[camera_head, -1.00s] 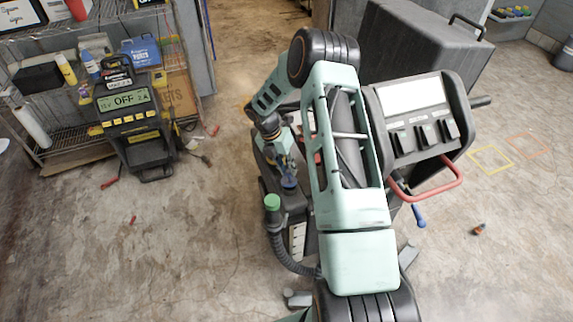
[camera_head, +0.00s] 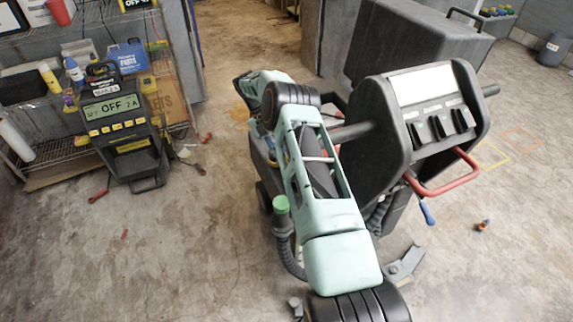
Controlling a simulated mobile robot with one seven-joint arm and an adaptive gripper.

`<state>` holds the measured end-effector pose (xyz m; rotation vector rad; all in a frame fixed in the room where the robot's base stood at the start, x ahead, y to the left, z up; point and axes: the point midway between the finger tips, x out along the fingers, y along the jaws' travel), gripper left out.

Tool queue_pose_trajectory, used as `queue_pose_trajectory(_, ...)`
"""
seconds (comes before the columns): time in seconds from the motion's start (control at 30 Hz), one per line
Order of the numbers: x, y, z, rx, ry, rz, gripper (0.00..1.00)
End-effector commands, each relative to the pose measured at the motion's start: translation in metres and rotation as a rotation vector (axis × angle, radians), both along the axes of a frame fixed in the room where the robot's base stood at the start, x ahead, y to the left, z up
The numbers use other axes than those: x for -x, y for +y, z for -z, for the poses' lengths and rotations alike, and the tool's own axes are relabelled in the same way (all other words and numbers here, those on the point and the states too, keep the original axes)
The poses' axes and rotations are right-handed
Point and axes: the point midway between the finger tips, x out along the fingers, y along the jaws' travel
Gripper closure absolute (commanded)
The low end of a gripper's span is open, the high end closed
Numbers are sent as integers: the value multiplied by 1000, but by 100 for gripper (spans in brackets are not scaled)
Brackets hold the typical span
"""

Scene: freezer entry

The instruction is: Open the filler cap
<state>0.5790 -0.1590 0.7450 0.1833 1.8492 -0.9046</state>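The floor machine (camera_head: 385,140) stands right of centre in the head view, with a control panel and a red handle bar. The blue cap-like part seen earlier beside the green cap is now hidden.
A yellow and black charger (camera_head: 125,125) stands on the floor at left, before a wire shelf (camera_head: 45,150) with bottles and boxes. A large grey case (camera_head: 420,55) is behind the machine. Small items lie on the floor. Open concrete floor lies between charger and machine.

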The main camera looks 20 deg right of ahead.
Motion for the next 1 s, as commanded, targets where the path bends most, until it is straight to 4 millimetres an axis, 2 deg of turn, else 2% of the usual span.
queue_pose_trajectory(0.63,-1,0,0,0,22,-1,100)
queue_pose_trajectory(0.67,-1,0,0,0,22,-1,78)
queue_pose_trajectory(0.7,-1,0,0,0,22,-1,73)
queue_pose_trajectory(0.8,0,0,0,1,23,-1,64)
queue_pose_trajectory(1.0,0,0,0,1,23,0,64)
